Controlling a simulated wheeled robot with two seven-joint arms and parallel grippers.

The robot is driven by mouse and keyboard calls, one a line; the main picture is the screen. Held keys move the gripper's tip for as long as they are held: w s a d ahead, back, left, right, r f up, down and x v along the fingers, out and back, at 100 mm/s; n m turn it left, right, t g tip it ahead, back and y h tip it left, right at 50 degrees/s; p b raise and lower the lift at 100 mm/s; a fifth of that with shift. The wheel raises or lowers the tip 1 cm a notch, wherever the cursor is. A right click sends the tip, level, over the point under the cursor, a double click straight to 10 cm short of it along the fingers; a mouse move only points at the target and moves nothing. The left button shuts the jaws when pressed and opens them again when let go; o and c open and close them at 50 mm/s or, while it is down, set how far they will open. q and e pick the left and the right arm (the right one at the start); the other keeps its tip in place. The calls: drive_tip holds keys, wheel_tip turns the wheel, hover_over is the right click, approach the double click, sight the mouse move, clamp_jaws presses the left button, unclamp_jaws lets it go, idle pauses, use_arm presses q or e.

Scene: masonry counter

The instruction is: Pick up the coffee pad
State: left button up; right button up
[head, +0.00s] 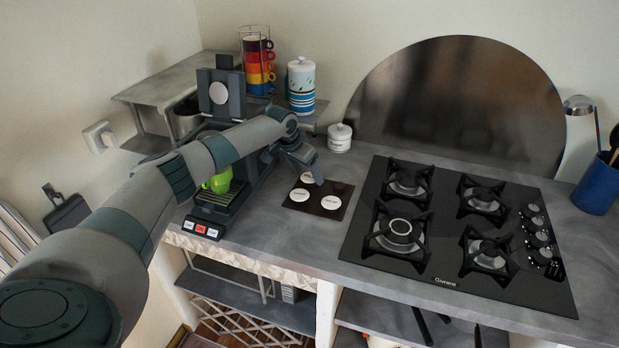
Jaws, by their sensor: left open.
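Three round white coffee pads lie on a dark square tray (297,206) on the counter, left of the stove. One pad (301,195) is at the left, one (331,202) at the right, and one (309,178) at the back. My left gripper (317,179) is open and points down at the back pad, right above or at it. I cannot tell whether it touches the pad. The coffee machine (222,97) stands left of the tray, partly hidden behind my left arm. My right gripper is not in view.
A green cup (219,181) stands at the machine, with a button panel (201,228) in front. The black gas stove (440,270) fills the right of the counter. A small white jar (339,139) stands behind the tray. The counter in front of the tray is clear.

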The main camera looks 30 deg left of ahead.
use_arm(q)
drive_tip(key=c, duration=1.1)
drive_tip(key=shift+r, duration=0.15)
